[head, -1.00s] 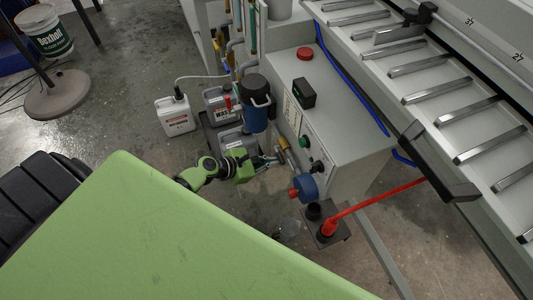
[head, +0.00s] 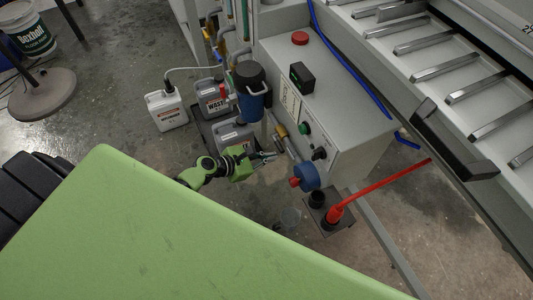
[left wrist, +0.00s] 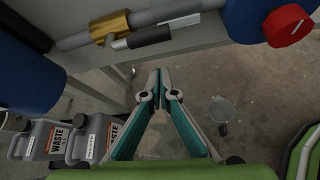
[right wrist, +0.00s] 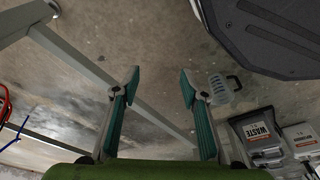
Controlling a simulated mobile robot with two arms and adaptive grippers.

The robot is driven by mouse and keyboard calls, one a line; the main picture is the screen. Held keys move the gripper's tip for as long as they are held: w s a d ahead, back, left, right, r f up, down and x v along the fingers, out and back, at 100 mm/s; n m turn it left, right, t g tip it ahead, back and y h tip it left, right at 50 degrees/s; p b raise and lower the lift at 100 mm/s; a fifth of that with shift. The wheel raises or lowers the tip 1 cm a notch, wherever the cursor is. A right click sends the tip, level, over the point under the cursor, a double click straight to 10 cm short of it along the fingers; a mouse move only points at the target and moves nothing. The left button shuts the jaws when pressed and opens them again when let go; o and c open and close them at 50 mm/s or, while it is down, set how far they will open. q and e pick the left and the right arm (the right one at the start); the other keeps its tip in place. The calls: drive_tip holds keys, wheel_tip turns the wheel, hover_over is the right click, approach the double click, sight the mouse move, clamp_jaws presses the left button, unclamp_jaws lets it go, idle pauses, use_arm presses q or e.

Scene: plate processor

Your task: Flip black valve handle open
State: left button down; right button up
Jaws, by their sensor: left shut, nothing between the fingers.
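The black valve handle (left wrist: 150,37) shows in the left wrist view at the top. It extends to the right from a brass valve body (left wrist: 110,27) and lies roughly along the grey pipe, just below it. In the head view the brass valve (head: 281,131) is small on the cabinet's side. My left gripper (left wrist: 159,72) is shut and empty, with its fingertips below the handle in its wrist view and apart from it. It also shows in the head view (head: 271,156). My right gripper (right wrist: 160,78) is open and empty, away from the valve over the floor.
The grey cabinet (head: 345,110) carries a red button (head: 300,38) and a green one (head: 305,128). A blue cylinder with a red knob (head: 306,177) sits right of my left gripper. Waste jugs (head: 212,97) stand behind. A clear jug (right wrist: 222,90) is on the floor.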

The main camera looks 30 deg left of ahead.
use_arm(q)
drive_tip(key=a+p+v, duration=0.1)
drive_tip(key=p+v, duration=0.1)
drive_tip(key=v, duration=0.8)
drive_tip(key=shift+w+f, duration=0.15)
drive_tip(key=shift+w, duration=0.15)
use_arm(e)
drive_tip(key=s+f, duration=0.3)
drive_tip(key=f, duration=0.2)
drive_tip(key=shift+s+d+f, duration=0.15)
drive_tip(key=shift+s, duration=0.1)
use_arm(q)
drive_tip(key=shift+d, duration=0.1)
